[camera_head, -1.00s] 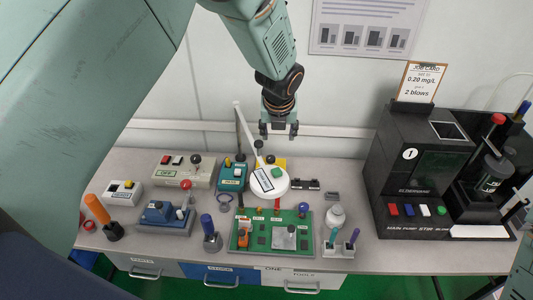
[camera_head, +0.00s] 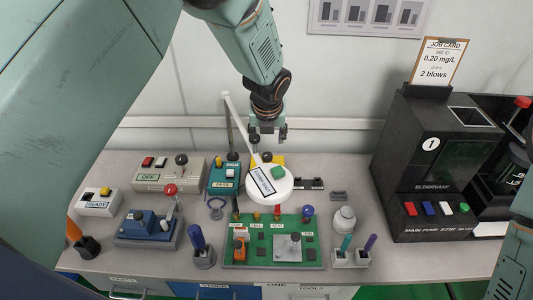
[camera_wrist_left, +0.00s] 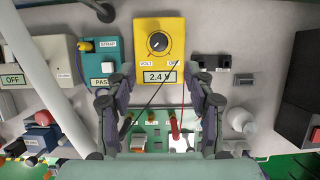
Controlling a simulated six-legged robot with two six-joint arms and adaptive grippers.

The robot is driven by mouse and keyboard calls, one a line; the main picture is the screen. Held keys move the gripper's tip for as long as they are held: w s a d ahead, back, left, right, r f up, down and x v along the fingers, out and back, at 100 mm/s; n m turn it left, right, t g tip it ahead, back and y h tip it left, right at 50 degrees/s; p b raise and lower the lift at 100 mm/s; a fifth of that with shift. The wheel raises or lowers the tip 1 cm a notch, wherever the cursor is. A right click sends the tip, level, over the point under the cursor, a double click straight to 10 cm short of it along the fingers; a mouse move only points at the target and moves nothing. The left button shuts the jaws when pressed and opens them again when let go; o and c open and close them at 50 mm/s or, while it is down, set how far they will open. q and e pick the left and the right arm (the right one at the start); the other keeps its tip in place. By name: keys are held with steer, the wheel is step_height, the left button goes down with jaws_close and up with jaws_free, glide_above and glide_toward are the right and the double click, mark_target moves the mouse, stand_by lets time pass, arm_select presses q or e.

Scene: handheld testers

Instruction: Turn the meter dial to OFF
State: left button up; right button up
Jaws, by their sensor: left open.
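The yellow meter (camera_wrist_left: 175,30) sits below my left gripper, facing the left wrist camera. Its round black dial (camera_wrist_left: 159,43) sits between the VOLT and OFF labels; I cannot tell surely which its pointer marks. Its display (camera_wrist_left: 159,77) reads 2.4 V. Black and red leads run from it toward the green board. In the head view the meter (camera_head: 279,160) is mostly hidden behind a round white lamp head. My left gripper (camera_head: 268,136) is open and empty above and behind it; its fingers (camera_wrist_left: 160,82) flank the meter's lower part in the wrist view. My right gripper is out of view.
The lamp head (camera_head: 281,193) and its arm stand in front of the meter. A teal PASS box (camera_head: 221,187) and a black connector block (camera_head: 309,184) flank it. A green circuit board (camera_head: 234,256) lies in front, a black ELDERVANE machine (camera_head: 405,165) stands at right.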

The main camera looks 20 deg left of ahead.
mark_target(267, 155)
arm_select(q)
steer(key=b+x, duration=0.2)
steer(key=x, duration=0.7)
steer(key=shift+a+f, duration=0.1)
steer(key=shift+f, duration=0.3)
steer(key=shift+w+a+f, duration=0.1)
steer(key=shift+w+f, duration=0.05)
steer(key=shift+f, duration=0.1)
jaws_close()
